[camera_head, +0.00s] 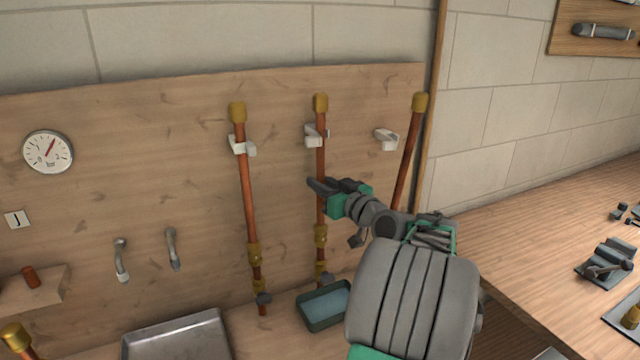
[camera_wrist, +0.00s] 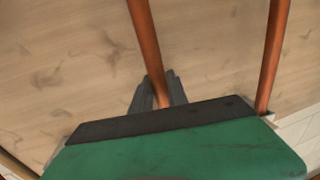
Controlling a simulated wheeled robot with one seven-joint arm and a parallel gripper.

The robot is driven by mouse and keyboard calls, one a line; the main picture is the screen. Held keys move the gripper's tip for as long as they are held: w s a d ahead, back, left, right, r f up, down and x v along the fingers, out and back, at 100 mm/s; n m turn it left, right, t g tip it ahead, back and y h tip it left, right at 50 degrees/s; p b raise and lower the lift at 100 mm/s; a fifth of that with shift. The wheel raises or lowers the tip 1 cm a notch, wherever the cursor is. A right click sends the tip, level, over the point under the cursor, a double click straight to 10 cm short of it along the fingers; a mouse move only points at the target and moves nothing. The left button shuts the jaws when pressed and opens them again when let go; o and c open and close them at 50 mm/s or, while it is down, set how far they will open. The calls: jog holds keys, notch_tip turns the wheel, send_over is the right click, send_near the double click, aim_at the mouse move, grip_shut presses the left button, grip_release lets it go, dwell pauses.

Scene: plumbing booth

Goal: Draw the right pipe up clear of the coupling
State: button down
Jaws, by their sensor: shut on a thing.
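Three copper pipes with brass caps stand at the wooden panel. The right pipe (camera_head: 405,160) leans, its top tilted right and away from its white clip (camera_head: 386,139); its lower end and any coupling there are hidden behind my arm. My gripper (camera_head: 320,187) is shut on the middle pipe (camera_head: 320,160), below that pipe's white clip (camera_head: 314,136). In the wrist view the middle pipe (camera_wrist: 146,45) runs between the fingers (camera_wrist: 158,92), and the right pipe (camera_wrist: 272,55) stands apart to the right. A brass coupling (camera_head: 320,236) shows low on the middle pipe.
The left pipe (camera_head: 246,190) stands in its clip with brass fittings below. A green tray (camera_head: 312,318) lies under the middle pipe. A metal basin (camera_head: 180,338) is at the lower left. A wooden bench (camera_head: 540,235) with tools is at right.

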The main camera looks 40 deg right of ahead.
jog(key=shift+r, duration=0.1)
notch_tip(320, 180, up, 6)
jog(key=shift+f+b, duration=0.15)
jog(key=shift+b, duration=0.25)
jog(key=c, duration=1.7)
grip_release()
jog(key=o, duration=0.4)
jog(key=shift+f, duration=0.15)
jog(key=shift+s+f, duration=0.1)
jog(key=b, duration=0.2)
send_near(324, 164)
jog(key=w, duration=0.3)
jog(key=shift+w, duration=0.2)
